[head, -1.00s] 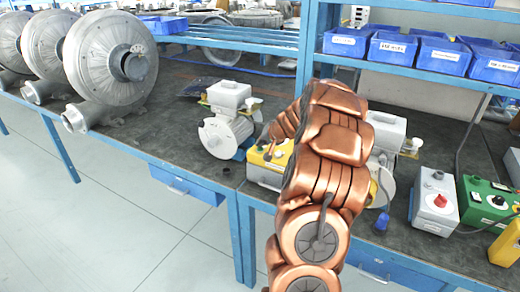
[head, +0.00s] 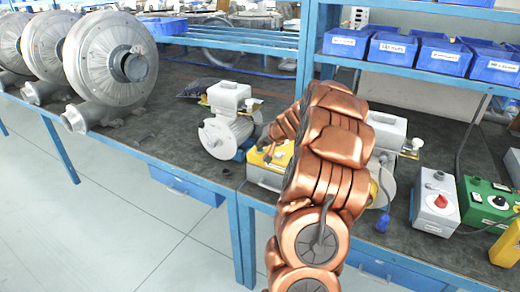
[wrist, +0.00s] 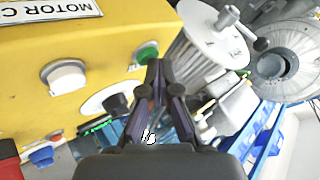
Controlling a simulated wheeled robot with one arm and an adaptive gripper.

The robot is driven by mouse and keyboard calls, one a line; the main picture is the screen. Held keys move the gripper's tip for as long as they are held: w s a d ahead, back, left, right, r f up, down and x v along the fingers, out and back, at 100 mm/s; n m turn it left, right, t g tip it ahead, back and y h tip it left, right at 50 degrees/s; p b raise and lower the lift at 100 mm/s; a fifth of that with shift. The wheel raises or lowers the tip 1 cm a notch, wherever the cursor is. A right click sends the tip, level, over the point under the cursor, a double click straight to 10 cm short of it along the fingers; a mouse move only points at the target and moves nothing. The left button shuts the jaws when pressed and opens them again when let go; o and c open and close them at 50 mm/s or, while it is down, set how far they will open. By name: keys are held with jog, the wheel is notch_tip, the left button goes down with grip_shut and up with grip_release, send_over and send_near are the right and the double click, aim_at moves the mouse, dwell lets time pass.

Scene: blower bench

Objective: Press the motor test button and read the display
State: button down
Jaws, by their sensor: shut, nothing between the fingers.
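The yellow motor test box (wrist: 110,45) fills the upper left of the wrist view, its label reading "MOTOR C" before it is cut off. In the head view the box (head: 262,172) sits on the bench, partly hidden by my arm. Its face carries a green button (wrist: 147,54), a white round knob (wrist: 66,77) and a black-and-white part (wrist: 104,100). My gripper (wrist: 157,72) is shut and empty, its tips close to the green button; I cannot tell whether they touch it. No readable display shows; a small green-lit strip (wrist: 97,125) is partly hidden by the gripper.
A motor (head: 228,130) stands on the bench left of the box, with large blower housings (head: 110,60) further left. A grey box with a red knob (head: 436,203) and a green box (head: 487,205) stand to the right. Blue bins (head: 440,55) line the shelf above.

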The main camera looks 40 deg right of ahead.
aim_at(261, 150)
jog(key=shift+r+p, duration=0.3)
jog(key=shift+r, duration=0.4)
jog(key=shift+r+p, duration=1.3)
jog(key=shift+r, duration=1.25)
